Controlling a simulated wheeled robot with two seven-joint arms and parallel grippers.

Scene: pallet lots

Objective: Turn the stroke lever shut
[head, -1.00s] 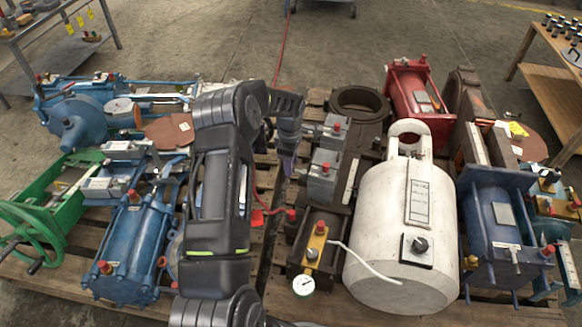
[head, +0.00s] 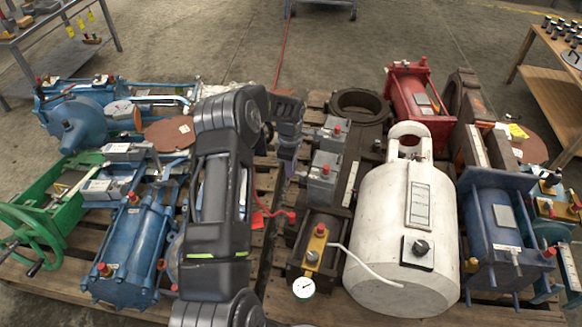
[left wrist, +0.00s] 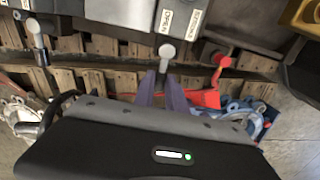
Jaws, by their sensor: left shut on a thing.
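The stroke lever (left wrist: 166,54) shows in the left wrist view as a short lever with a round pale grey knob, below a grey box (left wrist: 178,17) with small white labels, one reading OPEN. My left gripper (left wrist: 163,88) has its purple fingers shut on this lever, just below the knob. In the head view my left gripper (head: 287,150) reaches down beside the grey valve boxes (head: 323,168) on the dark machine. The lever is not distinguishable there, behind the fingers. My right gripper is in neither view.
A red-knobbed lever (left wrist: 222,62) stands close to the right of the held lever in the wrist view, near a red tag (left wrist: 207,98). A white tank (head: 400,240) and a blue cylinder (head: 130,245) crowd the pallets. Open floor lies behind.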

